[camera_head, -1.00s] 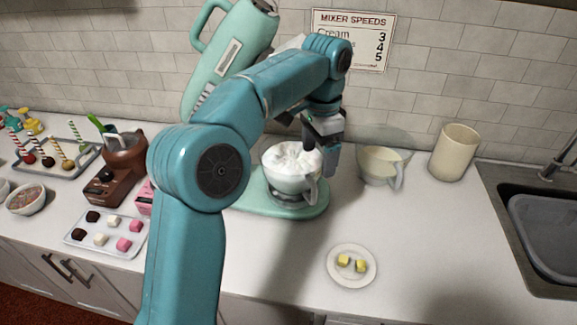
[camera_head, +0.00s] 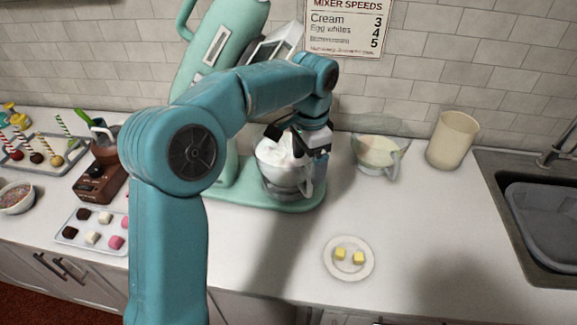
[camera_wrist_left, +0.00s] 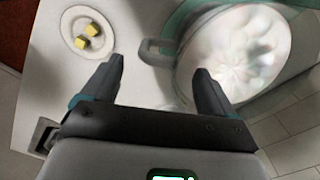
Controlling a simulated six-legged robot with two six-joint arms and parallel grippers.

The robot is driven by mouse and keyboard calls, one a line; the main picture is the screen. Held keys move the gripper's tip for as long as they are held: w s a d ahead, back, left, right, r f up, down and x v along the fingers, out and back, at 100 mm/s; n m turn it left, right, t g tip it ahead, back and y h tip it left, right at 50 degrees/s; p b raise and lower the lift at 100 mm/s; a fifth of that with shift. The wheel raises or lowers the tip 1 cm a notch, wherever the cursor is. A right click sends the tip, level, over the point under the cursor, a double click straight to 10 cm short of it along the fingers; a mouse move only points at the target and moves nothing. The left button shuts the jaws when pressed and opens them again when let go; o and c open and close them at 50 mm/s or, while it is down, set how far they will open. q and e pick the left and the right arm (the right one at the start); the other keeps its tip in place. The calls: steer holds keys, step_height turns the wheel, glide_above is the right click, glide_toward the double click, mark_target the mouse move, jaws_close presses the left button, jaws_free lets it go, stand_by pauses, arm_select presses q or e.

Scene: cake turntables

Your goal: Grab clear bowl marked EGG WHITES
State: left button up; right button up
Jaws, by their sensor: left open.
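A clear bowl (camera_head: 380,158) with a handle and pale contents stands at the back of the counter, right of the mixer. No EGG WHITES lettering is readable on it. A mixer bowl (camera_head: 283,183) full of white foam sits on the teal stand mixer; it also shows in the wrist view (camera_wrist_left: 235,55). My left gripper (camera_head: 318,158) is open and empty at the right side of the mixer bowl, close to its handle. In the wrist view its two fingers (camera_wrist_left: 160,70) point towards that handle (camera_wrist_left: 155,52), which appears beyond the fingertips. My right gripper is out of view.
The tall teal mixer (camera_head: 222,50) stands behind my left arm. A cream canister (camera_head: 452,140) is right of the clear bowl, with the sink (camera_head: 545,225) beyond. A plate with yellow cubes (camera_head: 333,272) lies in front. Counter between plate and sink is clear.

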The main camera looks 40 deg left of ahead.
mark_target(307, 172)
arm_select(q)
steer(key=f, duration=0.1)
steer(key=s+f, duration=0.1)
steer(key=f, duration=0.1)
steer(key=shift+d+f, duration=0.1)
steer(key=shift+f, duration=0.15)
steer(key=shift+w+f, duration=0.35)
steer(key=shift+f, duration=0.05)
steer(key=shift+s+r, duration=0.1)
steer(key=shift+r, duration=0.05)
steer(key=c, duration=0.4)
steer(key=shift+s, duration=0.1)
steer(key=c, duration=1)
steer(key=shift+c, duration=0.7)
steer(key=shift+r, duration=0.1)
